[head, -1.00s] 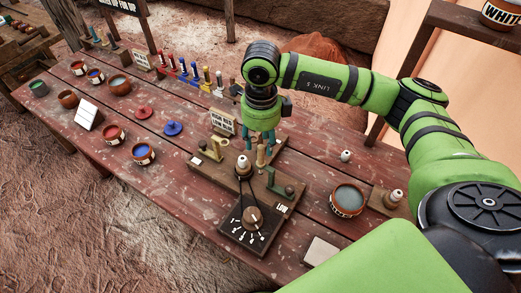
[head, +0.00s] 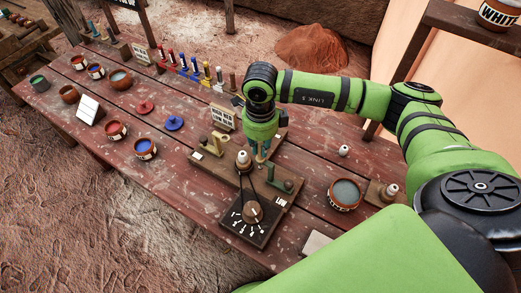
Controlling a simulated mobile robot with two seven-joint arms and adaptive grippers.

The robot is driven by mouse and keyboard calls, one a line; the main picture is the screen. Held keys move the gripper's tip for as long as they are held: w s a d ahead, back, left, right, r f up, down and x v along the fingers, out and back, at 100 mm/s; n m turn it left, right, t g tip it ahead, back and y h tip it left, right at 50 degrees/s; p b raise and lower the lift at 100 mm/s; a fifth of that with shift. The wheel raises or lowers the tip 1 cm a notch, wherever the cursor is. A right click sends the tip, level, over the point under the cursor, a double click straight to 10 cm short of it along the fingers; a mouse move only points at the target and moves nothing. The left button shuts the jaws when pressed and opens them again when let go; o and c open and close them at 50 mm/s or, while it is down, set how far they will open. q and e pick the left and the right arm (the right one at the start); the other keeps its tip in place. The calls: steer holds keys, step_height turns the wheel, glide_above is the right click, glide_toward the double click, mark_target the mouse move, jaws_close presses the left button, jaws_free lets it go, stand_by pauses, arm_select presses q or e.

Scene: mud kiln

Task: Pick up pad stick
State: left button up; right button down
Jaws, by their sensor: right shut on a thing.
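My right gripper (head: 262,152) points down over the wooden stand in the middle of the table. Its teal fingers are close together, shut on the pad stick, a thin light wooden stick. The fingers hide most of the stick, and I cannot tell if it is clear of the stand. My left gripper is not in view.
The dial board (head: 250,217) and a white-topped post (head: 243,158) stand just in front of the gripper. A bowl (head: 344,194) is to the right. Several coloured stamps (head: 195,70) line the back. Paint pots and red and blue discs (head: 174,124) lie left.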

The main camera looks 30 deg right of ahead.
step_height(320, 180, up, 10)
steer(key=p, duration=0.5)
stand_by(0.4)
steer(key=shift+d, duration=0.1)
